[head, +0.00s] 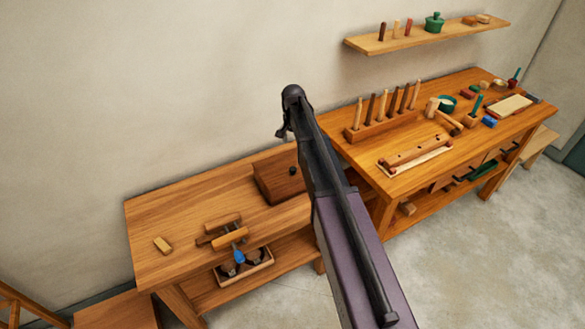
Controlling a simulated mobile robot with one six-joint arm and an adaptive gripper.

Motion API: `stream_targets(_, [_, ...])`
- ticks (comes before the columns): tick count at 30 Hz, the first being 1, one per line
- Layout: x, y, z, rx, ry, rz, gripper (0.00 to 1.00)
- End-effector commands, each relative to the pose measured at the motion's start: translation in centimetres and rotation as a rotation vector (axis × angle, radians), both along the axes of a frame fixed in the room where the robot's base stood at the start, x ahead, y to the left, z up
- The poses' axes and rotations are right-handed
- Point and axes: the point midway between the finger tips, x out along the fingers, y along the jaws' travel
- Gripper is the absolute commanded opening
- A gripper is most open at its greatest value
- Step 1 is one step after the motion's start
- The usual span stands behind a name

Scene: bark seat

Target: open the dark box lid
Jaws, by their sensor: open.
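The dark brown wooden box (275,181) sits toward the back right of the lower, left bench. Its lid looks closed, and a small round black knob (292,171) shows on it. My dark arm crosses in front and hides the box's right side. My gripper (282,132) is small in view at the far end of the arm, above and behind the box against the wall. It is open, holds nothing that I can see, and is apart from the box. Its fingers are hard to make out.
The right bench (370,162) holds a tool rack (385,127) and several tools. A wall shelf (440,37) hangs above.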

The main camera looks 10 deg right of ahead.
Motion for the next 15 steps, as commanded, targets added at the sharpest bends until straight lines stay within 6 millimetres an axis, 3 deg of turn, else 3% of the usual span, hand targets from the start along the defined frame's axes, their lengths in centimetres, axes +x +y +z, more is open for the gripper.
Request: stream_targets(15, [0.0,0.1,-4.0,0.000,0.000,0.002,0.75])
